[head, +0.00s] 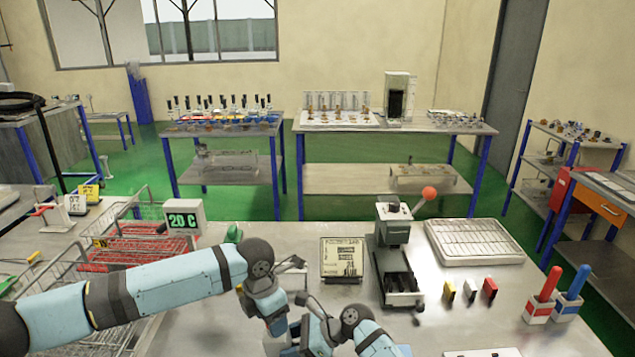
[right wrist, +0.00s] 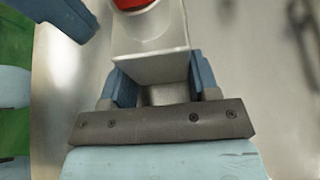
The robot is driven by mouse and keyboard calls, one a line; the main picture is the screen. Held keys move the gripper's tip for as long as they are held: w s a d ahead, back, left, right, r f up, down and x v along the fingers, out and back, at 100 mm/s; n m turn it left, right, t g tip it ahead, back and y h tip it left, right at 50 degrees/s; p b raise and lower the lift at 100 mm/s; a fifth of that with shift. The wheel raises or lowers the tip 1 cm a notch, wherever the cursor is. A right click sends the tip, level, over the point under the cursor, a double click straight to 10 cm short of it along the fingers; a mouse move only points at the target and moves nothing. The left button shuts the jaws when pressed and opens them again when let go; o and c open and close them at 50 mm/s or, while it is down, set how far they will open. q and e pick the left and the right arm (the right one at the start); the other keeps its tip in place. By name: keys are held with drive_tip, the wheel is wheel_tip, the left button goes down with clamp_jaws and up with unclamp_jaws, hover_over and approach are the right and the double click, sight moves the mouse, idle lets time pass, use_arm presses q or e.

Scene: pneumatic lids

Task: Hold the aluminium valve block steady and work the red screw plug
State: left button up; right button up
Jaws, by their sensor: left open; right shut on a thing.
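The aluminium valve block (right wrist: 150,68) is a pale grey metal body in the right wrist view, between the two blue fingers of my right gripper (right wrist: 159,82), which is shut on it. The red screw plug (right wrist: 132,4) shows at the top edge of that view, at the block's round opening and partly cut off. How deep it sits cannot be told. My left gripper (head: 281,326) is open at the lower middle of the head view, close to the right gripper. A blue part at the upper left of the wrist view lies apart from the block.
On the steel bench (head: 455,315) stand a lever press (head: 393,235), a framed card (head: 342,258), a wire rack tray (head: 474,242), small coloured blocks (head: 470,289) and red and blue handles in holders (head: 543,297). A red wire basket (head: 140,245) and a "20 C" display (head: 184,218) stand left.

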use_arm(q)
drive_tip(key=c, duration=0.9)
drive_tip(key=shift+c, duration=0.2)
drive_tip(key=n, duration=0.7)
drive_tip(key=shift+n, duration=0.5)
drive_tip(key=n, duration=0.2)
drive_tip(key=shift+n, duration=0.3)
drive_tip(key=n, duration=0.4)
drive_tip(key=shift+n, duration=0.8)
